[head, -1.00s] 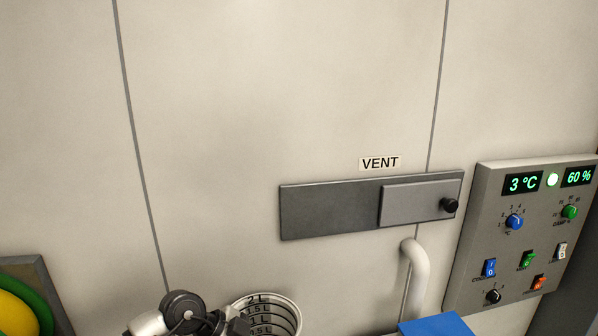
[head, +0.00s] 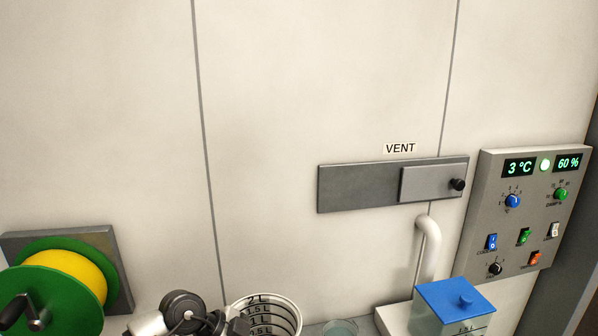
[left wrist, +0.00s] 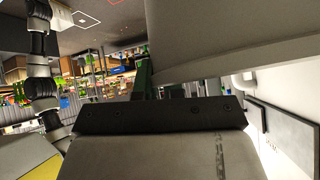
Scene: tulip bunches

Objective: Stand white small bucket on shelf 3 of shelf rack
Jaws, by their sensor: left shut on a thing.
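The white small bucket (head: 262,302) is at the bottom edge of the head view, open end up, with black litre marks on its inner wall. My left gripper (head: 222,325) is shut on it at its left side and moves with it; the fingertips are mostly cut off by the picture edge. In the left wrist view a large pale curved surface (left wrist: 220,35), likely the bucket, fills the upper right. My right gripper is not seen. I cannot make out shelf 3 of the shelf rack for certain.
A green and yellow hose reel (head: 75,275) is on the wall at left. A blue-lidded clear container (head: 455,300) and a glass vessel (head: 340,328) are at lower right. A vent (head: 365,187), white pipe (head: 428,245) and control panel (head: 525,215) line the wall.

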